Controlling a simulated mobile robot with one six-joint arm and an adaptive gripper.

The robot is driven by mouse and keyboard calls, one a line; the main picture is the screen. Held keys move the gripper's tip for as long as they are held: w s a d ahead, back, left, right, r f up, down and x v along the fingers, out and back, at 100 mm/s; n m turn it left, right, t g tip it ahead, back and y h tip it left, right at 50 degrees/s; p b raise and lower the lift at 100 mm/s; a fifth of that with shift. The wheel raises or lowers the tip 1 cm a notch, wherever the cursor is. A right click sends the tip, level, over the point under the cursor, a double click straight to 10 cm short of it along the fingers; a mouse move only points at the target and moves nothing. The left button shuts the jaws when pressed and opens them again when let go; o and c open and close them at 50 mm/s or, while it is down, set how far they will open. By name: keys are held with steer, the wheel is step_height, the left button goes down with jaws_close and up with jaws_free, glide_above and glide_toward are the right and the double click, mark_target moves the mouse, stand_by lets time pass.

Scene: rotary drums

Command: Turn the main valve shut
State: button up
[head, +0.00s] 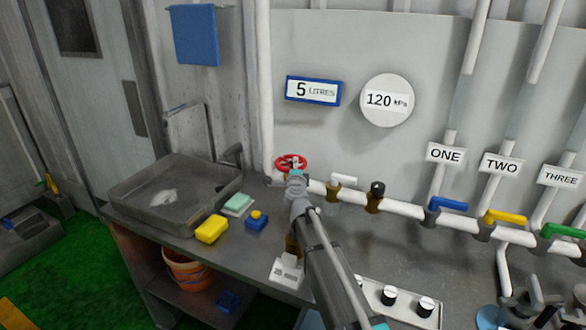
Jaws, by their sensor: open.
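A red handwheel (280,160), apparently the main valve, sits at the left end of the white horizontal pipe, close to the wall. My arm reaches up from the bottom of the head view, and my gripper (295,167) is at the wheel, overlapping its front right part. The gripper is small here and partly merges with the wheel; its jaws are open. I cannot tell whether they touch the rim. The wheel's turn position cannot be read.
Right along the pipe are a white lever (343,180), a black-topped fitting (377,189), and blue (448,204), yellow (505,216) and green (563,231) levers. A sink (130,205), yellow sponge (211,229) and blue object (256,222) are left. A gauge (387,122) reads 120 kPa.

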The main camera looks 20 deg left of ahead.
jaws_close()
steer(key=shift+a, duration=0.15)
stand_by(0.4)
